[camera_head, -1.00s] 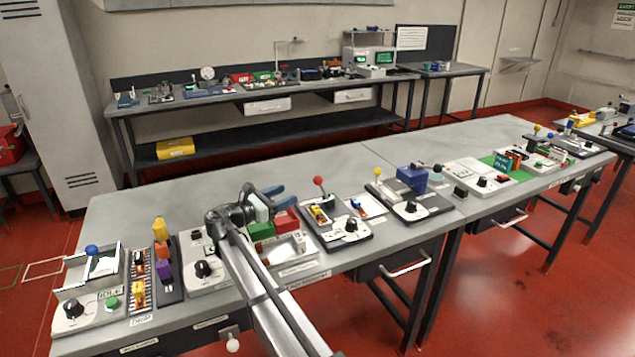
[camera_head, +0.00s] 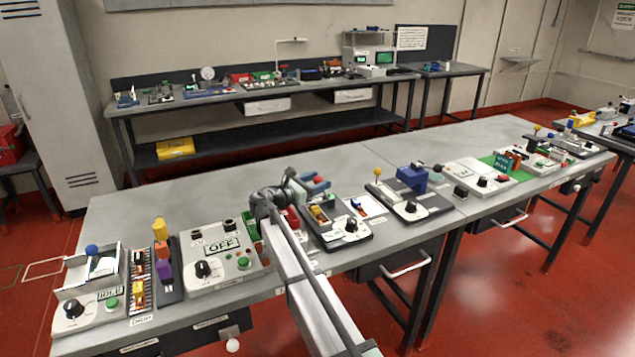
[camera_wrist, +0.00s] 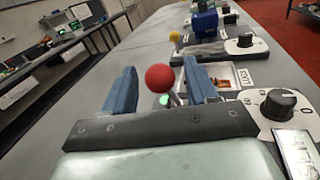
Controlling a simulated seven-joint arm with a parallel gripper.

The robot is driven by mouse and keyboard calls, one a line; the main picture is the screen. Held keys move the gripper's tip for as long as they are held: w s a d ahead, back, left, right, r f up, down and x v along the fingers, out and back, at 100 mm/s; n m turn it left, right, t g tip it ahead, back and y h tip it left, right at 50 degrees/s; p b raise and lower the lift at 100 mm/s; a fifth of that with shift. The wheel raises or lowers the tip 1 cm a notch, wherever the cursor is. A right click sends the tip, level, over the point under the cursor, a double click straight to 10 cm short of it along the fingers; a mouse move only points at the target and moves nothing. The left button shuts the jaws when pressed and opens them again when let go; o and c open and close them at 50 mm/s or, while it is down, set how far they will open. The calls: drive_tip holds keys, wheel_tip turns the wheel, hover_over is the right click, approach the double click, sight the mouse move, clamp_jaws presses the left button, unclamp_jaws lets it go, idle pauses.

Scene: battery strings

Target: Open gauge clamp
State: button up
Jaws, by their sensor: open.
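A lever with a red ball knob (camera_wrist: 160,77) stands up from a station with a dark base (camera_head: 348,242); I take it for the clamp lever, though no clamp label is legible. The red ball also shows in the head view (camera_head: 318,180). My gripper (camera_wrist: 159,68) is open, with one blue finger on each side of the ball in the wrist view. I cannot tell whether either finger touches the lever. The gripper body hides the lever's foot. The station has a black dial (camera_wrist: 279,104) on its right and an orange and yellow part (camera_head: 318,212).
Left of my arm is a grey panel reading OFF (camera_head: 222,246). Green and red bins (camera_head: 252,228) stand close beside my wrist. Right of the station are a yellow-knobbed lever (camera_head: 377,172) and a blue block (camera_head: 411,178).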

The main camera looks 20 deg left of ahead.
drive_tip(key=shift+w+d, duration=0.15)
drive_tip(key=shift+w, duration=0.05)
drive_tip(key=shift+c, duration=0.3)
clamp_jaws()
idle(0.3)
